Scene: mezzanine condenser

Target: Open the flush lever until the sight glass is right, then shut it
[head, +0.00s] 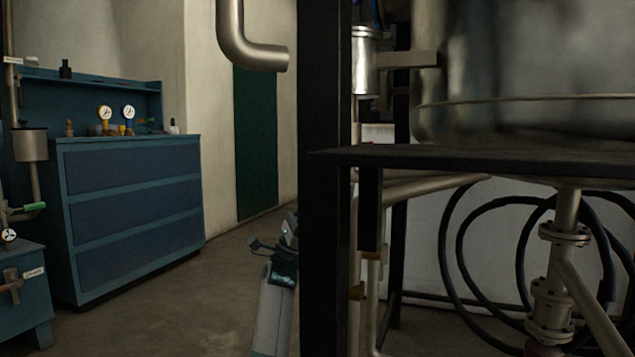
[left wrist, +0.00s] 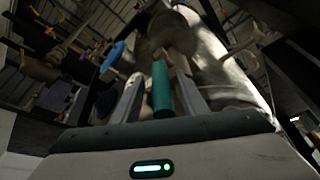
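In the left wrist view a green lever handle (left wrist: 162,88) stands between the two fingers of my left gripper (left wrist: 160,98). The fingers are apart, with a narrow gap on each side of the handle. Whether either finger touches it I cannot tell. In the head view my left arm rises at the bottom centre, and its gripper is hidden behind the dark post. I cannot make out a sight glass or its level for certain. My right gripper is in neither view.
A dark upright post (head: 324,180) and a dark shelf edge (head: 480,155) stand close in front. A large metal vessel (head: 530,70) is above the shelf, with black hoses (head: 455,250) below. A blue cabinet (head: 130,210) stands left. A blue handle (left wrist: 112,56) is left of the green one.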

